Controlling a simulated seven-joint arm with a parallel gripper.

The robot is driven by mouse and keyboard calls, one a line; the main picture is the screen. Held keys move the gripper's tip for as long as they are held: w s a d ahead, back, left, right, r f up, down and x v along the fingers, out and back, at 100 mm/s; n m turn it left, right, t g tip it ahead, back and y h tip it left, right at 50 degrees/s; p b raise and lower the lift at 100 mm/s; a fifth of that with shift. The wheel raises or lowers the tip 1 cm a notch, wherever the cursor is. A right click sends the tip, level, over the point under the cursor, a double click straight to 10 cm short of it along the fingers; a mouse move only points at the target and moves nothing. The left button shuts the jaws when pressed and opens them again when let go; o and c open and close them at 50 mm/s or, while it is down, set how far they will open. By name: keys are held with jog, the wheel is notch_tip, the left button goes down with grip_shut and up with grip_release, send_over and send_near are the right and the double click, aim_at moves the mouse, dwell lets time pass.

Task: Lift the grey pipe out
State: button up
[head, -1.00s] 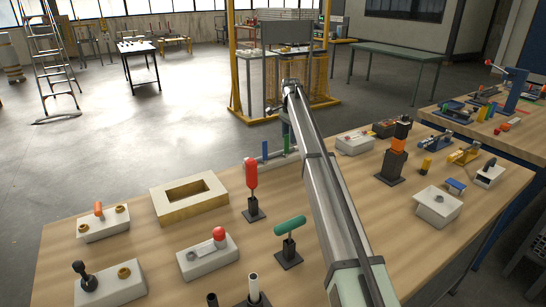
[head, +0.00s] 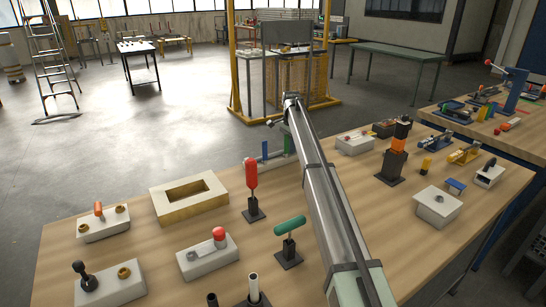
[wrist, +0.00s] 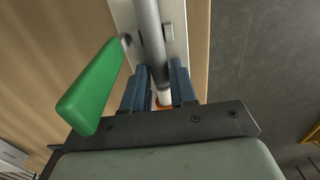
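The grey pipe (wrist: 150,25) runs up the middle of the wrist view, along a pale metal base (wrist: 125,17). A small bracket holds it at its side. A green handle (wrist: 92,88) stands to the left of the pipe. My gripper (wrist: 159,70) has its two blue fingers on either side of the pipe, very close to it. I cannot tell whether they press on it. A white end piece with an orange part (wrist: 163,99) shows between the fingers.
A wooden-sided box with a slot (head: 189,220), a red handle on a stand (head: 251,173) and a green T-handle (head: 290,225) stand to the left of my arm.

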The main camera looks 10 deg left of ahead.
grip_shut()
jog(key=shift+r, duration=0.15)
notch_tip(320, 180, up, 21)
dwell(1.1)
